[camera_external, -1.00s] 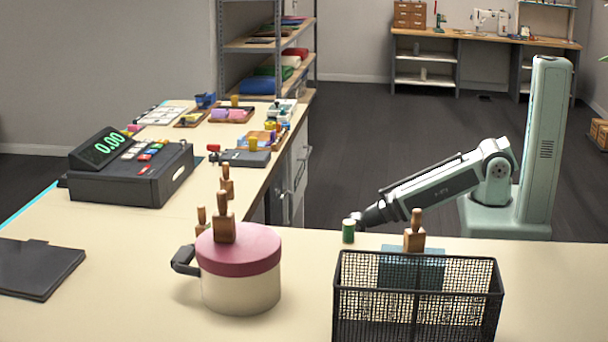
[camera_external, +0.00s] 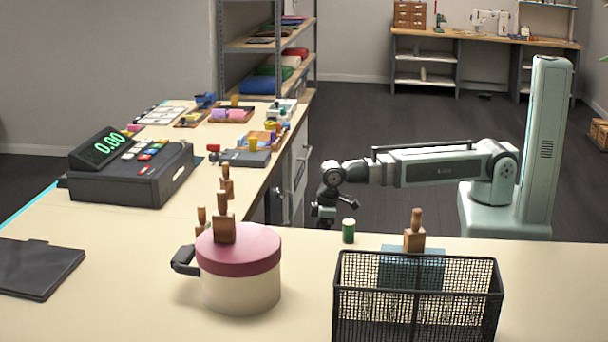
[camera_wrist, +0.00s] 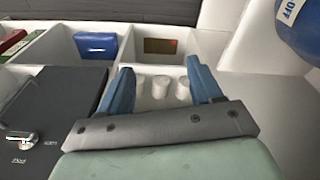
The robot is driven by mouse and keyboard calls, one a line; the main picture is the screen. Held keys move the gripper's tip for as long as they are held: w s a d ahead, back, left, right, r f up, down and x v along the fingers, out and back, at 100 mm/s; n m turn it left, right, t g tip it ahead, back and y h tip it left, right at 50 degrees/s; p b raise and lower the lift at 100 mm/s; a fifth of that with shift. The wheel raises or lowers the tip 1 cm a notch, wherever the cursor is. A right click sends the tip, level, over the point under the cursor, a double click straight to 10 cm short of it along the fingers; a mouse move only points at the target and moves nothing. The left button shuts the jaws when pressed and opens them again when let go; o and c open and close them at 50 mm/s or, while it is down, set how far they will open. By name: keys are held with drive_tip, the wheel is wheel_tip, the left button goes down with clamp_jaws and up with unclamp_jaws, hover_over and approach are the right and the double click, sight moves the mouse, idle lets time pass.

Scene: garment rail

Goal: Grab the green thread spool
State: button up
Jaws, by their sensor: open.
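The green thread spool (camera_external: 348,231) stands upright near the back edge of the counter, with pale ends. My gripper (camera_external: 322,218) hangs just beyond that edge, to the left of the spool in the external view and apart from it. In the wrist view my gripper (camera_wrist: 160,68) has its two blue fingers spread, with nothing held between them. I cannot make out the green spool in the wrist view.
A black wire basket (camera_external: 418,290), a blue block (camera_external: 395,258) and a wooden-handled stamp (camera_external: 414,238) stand right of the spool. A lidded round box (camera_external: 240,272) stands left. The wrist view shows white compartments with several pale cylinders (camera_wrist: 160,86) and a blue item (camera_wrist: 96,45).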

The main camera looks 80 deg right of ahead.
drive_tip(key=s+a+r+n+t+y, duration=0.15)
drive_tip(key=s+a+r, duration=0.25)
drive_tip(key=a+r, duration=1.15)
drive_tip(key=n+y, duration=0.1)
drive_tip(key=n, duration=0.2)
approach(350, 222)
drive_tip(key=x, duration=0.7)
drive_tip(key=shift+s+a+f, duration=0.1)
drive_tip(key=shift+a, duration=0.05)
drive_tip(key=shift+t, duration=0.25)
drive_tip(key=shift+d+x, duration=0.15)
drive_tip(key=shift+x, duration=1.2)
drive_tip(key=shift+d+x, duration=0.1)
drive_tip(key=shift+x, duration=1.2)
drive_tip(key=c, duration=1)
drive_tip(key=shift+c, duration=0.2)
